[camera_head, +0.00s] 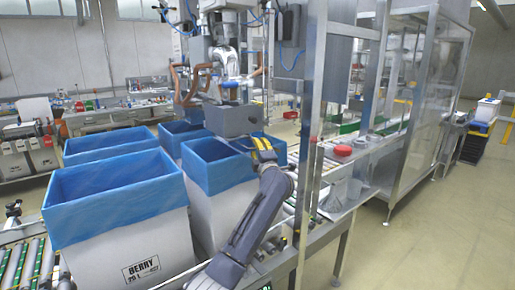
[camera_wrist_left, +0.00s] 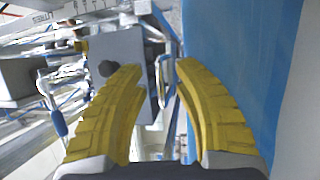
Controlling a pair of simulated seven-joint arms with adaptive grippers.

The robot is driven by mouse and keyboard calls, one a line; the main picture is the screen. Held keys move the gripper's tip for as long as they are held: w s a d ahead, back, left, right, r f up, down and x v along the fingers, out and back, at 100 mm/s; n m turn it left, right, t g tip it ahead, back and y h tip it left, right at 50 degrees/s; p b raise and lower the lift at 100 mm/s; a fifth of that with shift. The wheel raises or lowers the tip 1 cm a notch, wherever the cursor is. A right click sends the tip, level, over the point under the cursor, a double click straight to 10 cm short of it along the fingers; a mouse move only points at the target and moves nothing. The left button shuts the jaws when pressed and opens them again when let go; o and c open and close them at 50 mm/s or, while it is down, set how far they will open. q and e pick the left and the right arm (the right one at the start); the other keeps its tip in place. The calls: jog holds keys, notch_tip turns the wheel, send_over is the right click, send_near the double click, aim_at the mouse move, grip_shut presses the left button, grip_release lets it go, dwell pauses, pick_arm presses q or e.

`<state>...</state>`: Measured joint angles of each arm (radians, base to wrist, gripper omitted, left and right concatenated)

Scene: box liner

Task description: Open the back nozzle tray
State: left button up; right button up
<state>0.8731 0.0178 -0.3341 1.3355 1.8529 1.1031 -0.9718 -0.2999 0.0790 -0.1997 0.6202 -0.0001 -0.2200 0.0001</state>
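A grey box-shaped tray (camera_head: 232,119) sits below the machine head, above the blue-lined boxes; I take it for the nozzle tray, but cannot tell whether it is the back one. My left gripper (camera_head: 262,146) has yellow ribbed fingers and is just right of and below the tray. In the left wrist view my left gripper (camera_wrist_left: 157,68) is open, with nothing between its fingertips. My right gripper is out of view.
Several white boxes with blue liners, such as the front one (camera_head: 125,215), stand close around my arm. A blue liner wall (camera_wrist_left: 232,65) is close on the right in the wrist view. A metal post (camera_head: 309,130) and a conveyor with a red item (camera_head: 342,150) stand right.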

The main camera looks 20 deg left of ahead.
pick_arm(q)
jog(key=shift+w+a, duration=0.25)
jog(key=shift+w, duration=0.15)
jog(key=shift+c, duration=0.4)
grip_shut()
